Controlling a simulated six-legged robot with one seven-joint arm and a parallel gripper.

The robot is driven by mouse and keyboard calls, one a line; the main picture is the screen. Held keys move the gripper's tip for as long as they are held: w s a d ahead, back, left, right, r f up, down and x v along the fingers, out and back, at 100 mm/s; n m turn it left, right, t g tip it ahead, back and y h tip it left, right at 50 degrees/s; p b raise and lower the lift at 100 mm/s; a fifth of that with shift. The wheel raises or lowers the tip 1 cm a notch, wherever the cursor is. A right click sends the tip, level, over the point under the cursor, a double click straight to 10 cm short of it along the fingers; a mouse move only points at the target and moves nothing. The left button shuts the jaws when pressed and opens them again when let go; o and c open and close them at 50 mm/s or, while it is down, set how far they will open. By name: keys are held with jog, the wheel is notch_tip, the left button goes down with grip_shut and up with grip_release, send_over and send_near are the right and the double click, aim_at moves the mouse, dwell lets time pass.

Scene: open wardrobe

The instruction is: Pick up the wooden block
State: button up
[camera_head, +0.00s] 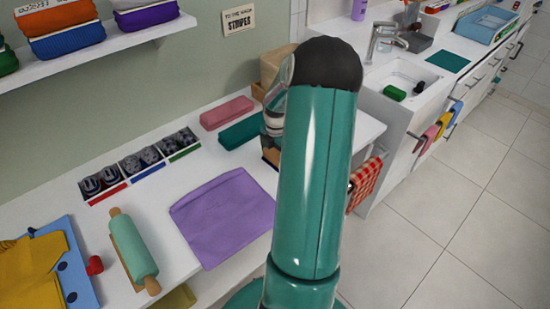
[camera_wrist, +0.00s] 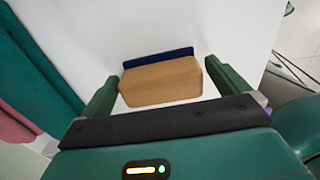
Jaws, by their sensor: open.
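The wooden block (camera_wrist: 160,84) is light brown and lies on a white surface in the middle of the wrist view. My gripper (camera_wrist: 160,75) is open, with one green finger to the left of the block and one to the right. The block shows between the fingers, and the dark bar of the gripper is in front of its near side. I cannot tell whether the fingers touch it. In the head view my teal arm covers most of this spot, and I cannot make out the block for sure.
Green (camera_head: 240,132) and pink (camera_head: 227,112) long blocks lie on the counter. A purple cloth (camera_head: 222,217) and a rolling pin (camera_head: 133,248) lie nearer. A sink (camera_head: 405,80) is at the back right.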

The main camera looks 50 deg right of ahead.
jog(key=c, duration=1)
jog(key=shift+r, duration=0.15)
jog(key=shift+r, duration=0.25)
notch_tip(320, 180, up, 2)
jog(key=shift+r, duration=0.1)
jog(key=s+a+r, duration=0.8)
jog(key=s+r, duration=0.2)
jog(key=s, duration=0.1)
jog(key=shift+s+a, duration=0.15)
